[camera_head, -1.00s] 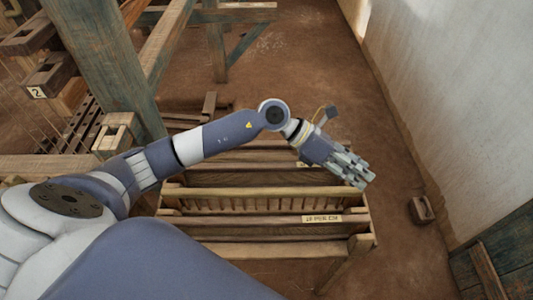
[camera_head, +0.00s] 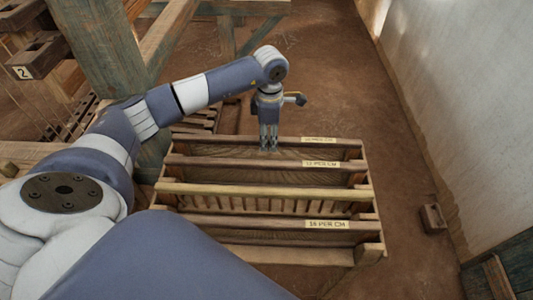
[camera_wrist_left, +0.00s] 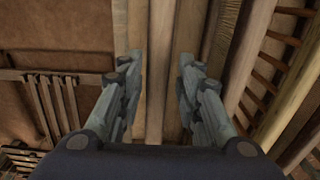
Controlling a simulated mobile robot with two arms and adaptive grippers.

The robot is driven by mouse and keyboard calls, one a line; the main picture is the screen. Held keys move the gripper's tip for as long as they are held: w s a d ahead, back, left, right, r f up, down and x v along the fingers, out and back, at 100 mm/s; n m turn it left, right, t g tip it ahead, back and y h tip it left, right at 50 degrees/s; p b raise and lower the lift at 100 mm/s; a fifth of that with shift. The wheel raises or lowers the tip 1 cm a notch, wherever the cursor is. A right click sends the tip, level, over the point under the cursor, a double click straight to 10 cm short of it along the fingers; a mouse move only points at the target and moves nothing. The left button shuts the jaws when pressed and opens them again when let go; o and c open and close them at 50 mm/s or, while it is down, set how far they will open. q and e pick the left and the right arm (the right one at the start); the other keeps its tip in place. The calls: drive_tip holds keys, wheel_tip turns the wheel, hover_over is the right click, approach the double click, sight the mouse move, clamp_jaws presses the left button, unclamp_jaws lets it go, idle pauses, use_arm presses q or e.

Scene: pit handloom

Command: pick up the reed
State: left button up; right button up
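Several long wooden reeds lie crosswise in a wooden rack in the head view. The rearmost reed (camera_head: 215,141) has a pale label too blurred to read. Another reed (camera_head: 220,163) is labelled 12 PER CM, and a front reed (camera_head: 255,222) 16 PER CM. My left gripper (camera_head: 268,149) points down at the rearmost reed, near its middle. In the left wrist view, its fingers (camera_wrist_left: 160,85) are apart, with long wooden bars (camera_wrist_left: 158,50) running between and below them. Whether the fingers touch a reed cannot be told. My right gripper is not in view.
The rack (camera_head: 372,205) stands on the brown earth floor. A thick timber post (camera_head: 100,50) of the loom stands at the left, behind my left arm. A pale wall (camera_head: 460,110) is at the right. A small wooden block (camera_head: 433,218) lies on the floor right of the rack.

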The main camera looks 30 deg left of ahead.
sight(266, 153)
use_arm(q)
drive_tip(key=shift+f, duration=0.9)
drive_tip(key=f+b, duration=0.1)
drive_tip(key=f, duration=0.1)
drive_tip(key=f+b, duration=0.2)
drive_tip(key=shift+s+a, duration=0.15)
drive_tip(key=shift+a, duration=0.25)
drive_tip(key=shift+f+b, duration=0.3)
drive_tip(key=shift+f, duration=0.2)
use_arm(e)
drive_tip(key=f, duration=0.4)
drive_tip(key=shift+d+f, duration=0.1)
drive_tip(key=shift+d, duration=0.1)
use_arm(q)
drive_tip(key=shift+r, duration=0.1)
clamp_jaws()
